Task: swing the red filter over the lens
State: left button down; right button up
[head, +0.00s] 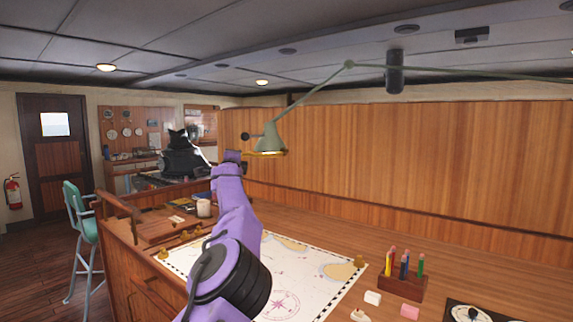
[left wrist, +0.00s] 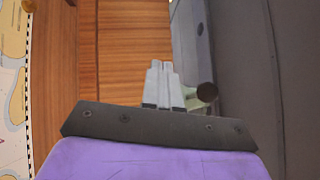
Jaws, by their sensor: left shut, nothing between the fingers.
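A pale green lamp (head: 268,138) hangs from a jointed arm above the chart table, with a yellowish rim at its lower opening. A small dark round piece (head: 245,136) sits at the left of the lamp; I cannot tell whether it is the filter. No red surface shows on the lamp, and the lens face is hidden. My left arm reaches up to just below and left of the lamp in the head view. My left gripper (left wrist: 160,68) is shut and empty in the left wrist view, close beside a dark round end (left wrist: 207,92) on a pale green part. My right gripper is out of view.
The lamp's thin arm (head: 310,88) runs up to a joint and off to the right. The table holds a chart (head: 318,270), a pencil block (head: 402,286) and small erasers (head: 373,298). A wooden panel (head: 400,160) stands behind. A dark instrument (head: 182,158) stands left.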

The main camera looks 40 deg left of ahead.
pick_arm(q)
jog(key=s+d+f+m+t+h+b, duration=0.1)
jog(key=s+f+b, duration=0.1)
jog(key=s+b, duration=0.5)
jog(key=shift+s+d+f+b, duration=0.15)
jog(key=shift+s+f+b, duration=0.15)
jog(key=shift+s, duration=1.9)
